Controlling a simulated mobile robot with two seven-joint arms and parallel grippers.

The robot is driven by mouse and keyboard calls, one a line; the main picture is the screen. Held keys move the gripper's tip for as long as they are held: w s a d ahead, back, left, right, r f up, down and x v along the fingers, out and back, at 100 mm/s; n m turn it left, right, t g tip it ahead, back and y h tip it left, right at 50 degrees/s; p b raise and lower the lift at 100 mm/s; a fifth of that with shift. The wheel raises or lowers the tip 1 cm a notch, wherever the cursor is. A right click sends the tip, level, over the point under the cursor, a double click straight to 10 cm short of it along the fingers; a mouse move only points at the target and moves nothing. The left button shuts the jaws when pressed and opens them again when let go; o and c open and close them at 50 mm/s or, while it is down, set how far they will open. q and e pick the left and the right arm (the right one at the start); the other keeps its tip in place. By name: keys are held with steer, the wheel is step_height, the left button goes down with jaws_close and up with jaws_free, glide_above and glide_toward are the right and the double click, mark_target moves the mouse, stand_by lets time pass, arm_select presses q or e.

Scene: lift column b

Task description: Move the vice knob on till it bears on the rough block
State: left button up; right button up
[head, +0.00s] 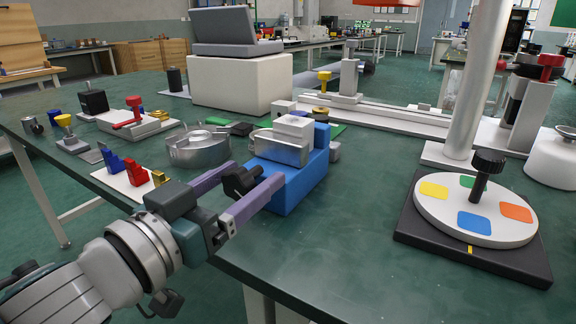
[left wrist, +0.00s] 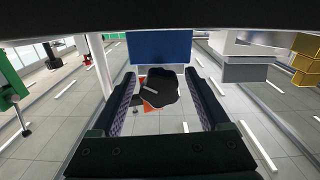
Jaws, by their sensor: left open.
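The vice (head: 300,187) has a blue body and stands near the table's front edge in the head view; its blue face (left wrist: 160,46) shows in the left wrist view. A grey metallic block (head: 278,149), probably the rough block, sits at its top, below a white stepped part. I cannot tell whether a jaw touches it. The black lobed vice knob (head: 240,181) sticks out from the vice towards me. My left gripper (head: 259,173) is open, its purple fingers on either side of the knob (left wrist: 160,90), with a gap on both sides in the wrist view. My right gripper is not in view.
A round metal fixture (head: 199,148) and small coloured parts stand left of the vice. A turntable with coloured patches (head: 475,208) on a black base is at right, with a white post (head: 478,90) behind. The table between vice and turntable is clear.

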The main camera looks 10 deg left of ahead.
arm_select(q)
steer(key=shift+c, duration=0.4)
jaws_close()
steer(key=shift+m, duration=0.3)
steer(key=m, duration=0.4)
steer(key=shift+m+p, duration=0.3)
steer(key=m, duration=0.5)
steer(key=shift+m, duration=0.3)
steer(key=m, duration=0.5)
steer(key=shift+f+b, duration=0.1)
steer(key=shift+b, duration=0.25)
steer(key=shift+m+b, duration=0.4)
steer(key=shift+m, duration=2.3)
